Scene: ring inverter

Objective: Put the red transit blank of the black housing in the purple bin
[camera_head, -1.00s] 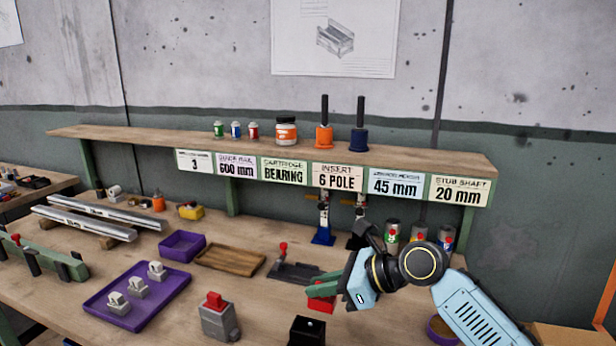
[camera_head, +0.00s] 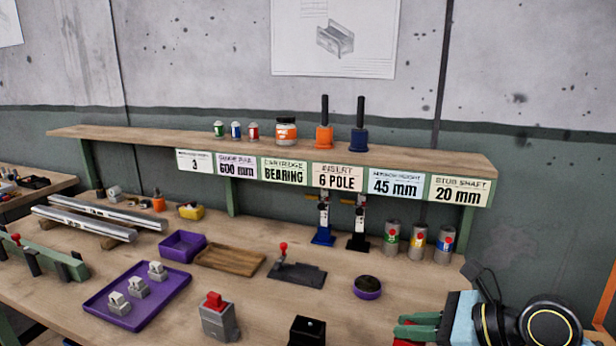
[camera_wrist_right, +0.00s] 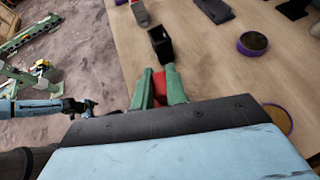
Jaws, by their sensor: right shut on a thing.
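My right gripper (camera_head: 418,332) is at the lower right of the head view, shut on a red block, the red transit blank (camera_wrist_right: 159,86). The blank shows between the green fingers in the right wrist view; the head view shows only a sliver of it. The black housing (camera_head: 307,331) stands at the bench's front, left of the gripper and apart from it; it also shows in the right wrist view (camera_wrist_right: 160,46). The purple bin (camera_head: 182,257) is an open square box farther back on the left. What seems my left arm's dark end (camera_wrist_right: 82,106) shows small in the right wrist view.
A grey housing (camera_head: 218,321) with a red block on top stands left of the black one. A purple tray (camera_head: 110,296) holds white-topped parts. A wooden tray (camera_head: 231,260), a dark fixture with a red knob (camera_head: 298,274) and a round purple dish (camera_head: 367,292) lie behind.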

